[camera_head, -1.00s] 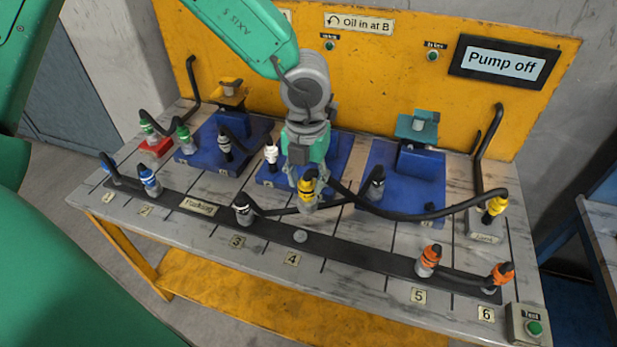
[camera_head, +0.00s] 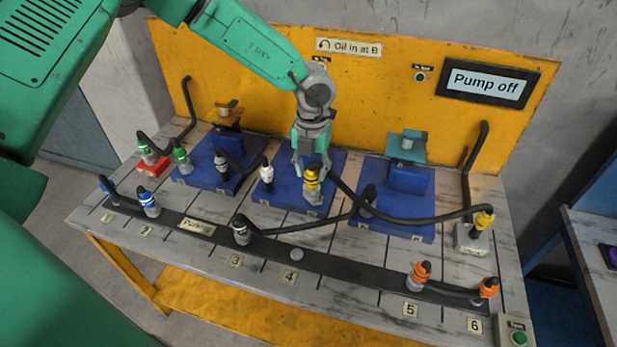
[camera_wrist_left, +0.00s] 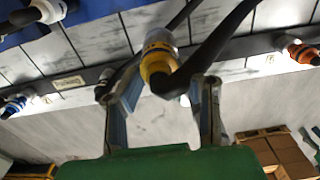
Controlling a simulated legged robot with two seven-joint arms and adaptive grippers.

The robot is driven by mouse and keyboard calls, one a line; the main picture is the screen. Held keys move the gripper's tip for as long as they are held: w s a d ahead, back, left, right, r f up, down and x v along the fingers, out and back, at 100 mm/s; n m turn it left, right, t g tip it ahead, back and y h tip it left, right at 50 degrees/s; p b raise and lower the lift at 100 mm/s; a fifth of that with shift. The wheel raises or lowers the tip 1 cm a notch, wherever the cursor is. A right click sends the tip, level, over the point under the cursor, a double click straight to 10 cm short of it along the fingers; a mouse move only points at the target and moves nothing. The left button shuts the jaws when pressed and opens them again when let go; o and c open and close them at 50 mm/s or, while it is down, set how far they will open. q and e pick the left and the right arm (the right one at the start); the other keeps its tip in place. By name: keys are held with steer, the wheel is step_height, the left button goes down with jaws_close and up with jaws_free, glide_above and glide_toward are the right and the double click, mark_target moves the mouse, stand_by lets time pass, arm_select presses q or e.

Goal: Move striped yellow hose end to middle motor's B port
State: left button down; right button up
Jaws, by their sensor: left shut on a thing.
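The yellow hose end (camera_head: 312,178) with a dark band is held upright in my left gripper (camera_head: 310,167), over the front right part of the middle motor's blue base (camera_head: 290,198). I cannot tell whether its grey lower tip touches a port. The wrist view shows the yellow hose end (camera_wrist_left: 158,58) between the two fingers of my left gripper (camera_wrist_left: 163,95). My wrist hides most of the middle motor. A white hose end (camera_head: 267,173) stands on the left of that base. The black hose runs right to another yellow end (camera_head: 485,218). My right gripper is out of view.
A dark rail (camera_head: 330,265) along the table front carries blue (camera_head: 149,203), black-and-white (camera_head: 241,230) and orange (camera_head: 419,275) hose ends. The right motor's base (camera_head: 410,228) has a black-and-white hose end. The yellow panel (camera_head: 390,90) stands behind; the display reads "Pump off".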

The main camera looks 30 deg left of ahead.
arm_select(q)
steer(key=w+a, duration=0.2)
steer(key=w, duration=0.5)
steer(key=shift+w+b, duration=0.35)
steer(key=shift+b, duration=0.05)
steer(key=shift+a, duration=0.1)
steer(key=shift+s+a, duration=0.1)
steer(key=shift+a, duration=0.5)
steer(key=shift+d+p, duration=0.35)
